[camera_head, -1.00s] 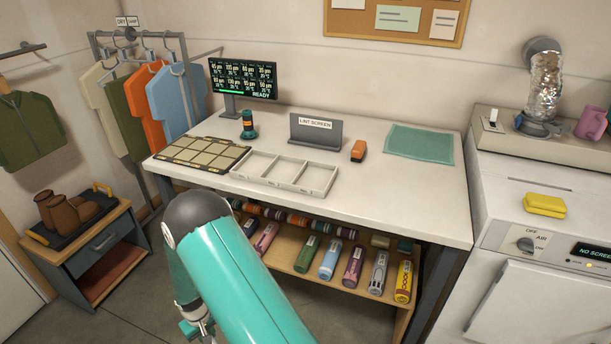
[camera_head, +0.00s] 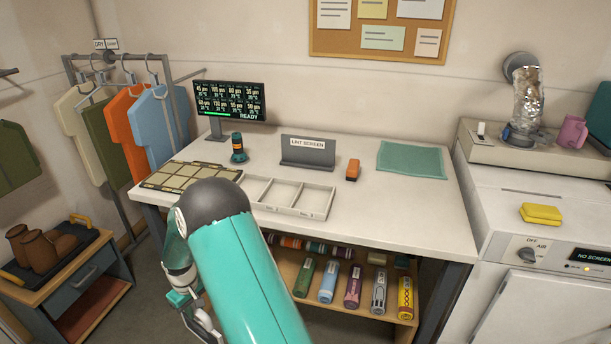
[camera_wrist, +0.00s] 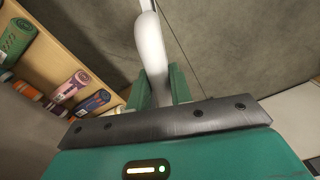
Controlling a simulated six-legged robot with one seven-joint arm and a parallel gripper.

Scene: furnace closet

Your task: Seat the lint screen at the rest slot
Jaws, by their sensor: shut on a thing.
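My gripper (camera_wrist: 160,82) is shut on a smooth white, narrow piece (camera_wrist: 149,45), which I take to be the lint screen's handle or edge. Its full shape does not show in the wrist view. In the head view my gripper hangs low at the bottom left, in front of the table and partly hidden by my arm. The rest slot is a grey stand (camera_head: 306,163) with a "LINT SCREEN" label, upright towards the back of the white table (camera_head: 390,205). No screen is visible in it. My gripper is well apart from it.
A divided white tray (camera_head: 290,197), a gridded board (camera_head: 187,176), a dark bottle (camera_head: 238,148) and an orange block (camera_head: 352,170) surround the stand. A teal cloth (camera_head: 412,160) lies right. The dryer display (camera_head: 592,256) reads "NO SCREEN".

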